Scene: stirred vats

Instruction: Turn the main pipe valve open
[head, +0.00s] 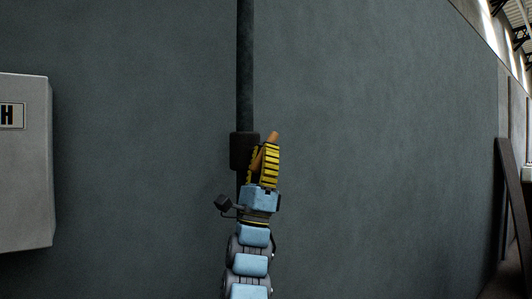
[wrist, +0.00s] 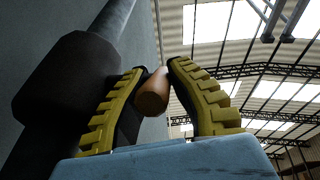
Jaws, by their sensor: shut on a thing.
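The main pipe (head: 245,60) runs vertically down the dark wall. A dark valve body (head: 239,150) sits on it, and shows large at the left of the wrist view (wrist: 75,80). The orange-brown valve handle (head: 272,138) sticks up and tilts right from beside the valve body. My gripper (head: 264,158) has yellow ribbed fingers and is at the handle, just right of the valve body. In the wrist view, my gripper (wrist: 153,85) is shut with the handle (wrist: 153,92) between its two fingers. The handle's lower part is hidden by the fingers.
A pale grey box (head: 25,180) with a letter label is on the wall at the far left. The wall (head: 390,150) right of the pipe is bare. Dark upright beams (head: 512,205) stand at the far right. The wrist view shows a roof with skylights (wrist: 225,20).

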